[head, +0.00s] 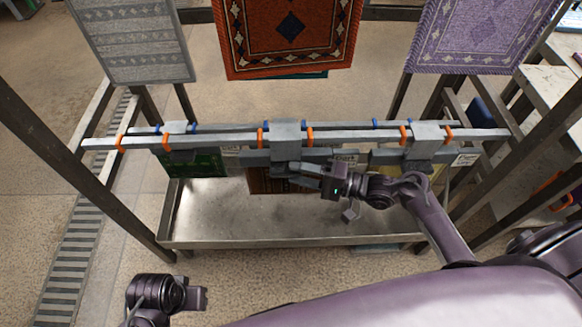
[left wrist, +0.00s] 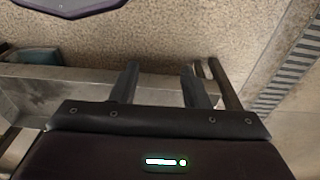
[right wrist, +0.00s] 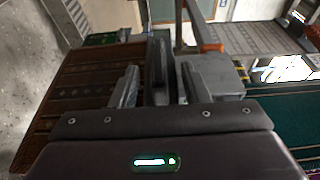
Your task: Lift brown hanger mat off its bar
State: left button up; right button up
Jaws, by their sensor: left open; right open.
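The brown mat (head: 268,184) hangs from a grey hanger (head: 287,133) at the middle of the bar (head: 350,137). Most of the mat is hidden below the hanger in the head view; its patterned brown face (right wrist: 85,85) fills the left of the right wrist view. My right gripper (head: 292,168) is open at the front of this hanger. In the right wrist view, a dark upright hanger part (right wrist: 158,68) stands between its fingers; I cannot tell whether they touch it. My left gripper (head: 203,298) is open and empty, low at the front left, away from the bar.
A green mat (head: 196,163) hangs left on the same bar and a yellowish mat (head: 395,158) right. Orange clips (head: 310,136) flank the hangers. A metal trough (head: 215,222) lies below. Larger rugs (head: 287,30) hang behind. Frame posts (head: 75,160) stand at the sides.

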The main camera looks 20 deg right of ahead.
jog(key=shift+x, duration=1)
grip_shut()
